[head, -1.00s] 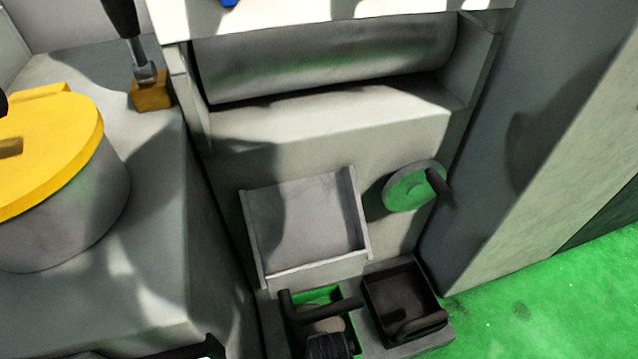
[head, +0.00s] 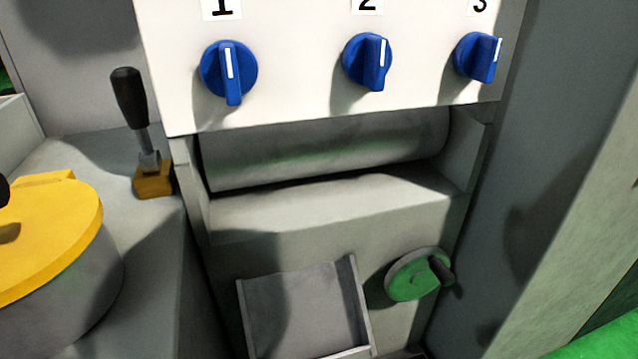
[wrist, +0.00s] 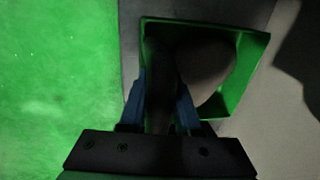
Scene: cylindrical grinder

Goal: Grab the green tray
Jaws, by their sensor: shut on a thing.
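The green tray (wrist: 246,68) shows in the wrist view as a square box with thin green walls. A dark handle bar (wrist: 160,85) runs from it toward my gripper (wrist: 160,106). The blue fingers of my gripper stand on both sides of this bar and are shut on it. Inside the tray is a dim, roundish grey-brown patch; I cannot tell whether it is content or shadow. In the head view neither the green tray nor my gripper shows.
In the head view are three blue knobs (head: 229,72) on a white panel, a roller (head: 330,150), a grey chute (head: 305,310), a green handwheel (head: 418,275), a black-handled lever (head: 140,125) and a yellow-lidded drum (head: 50,235). Open green floor (wrist: 55,90) lies left in the wrist view.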

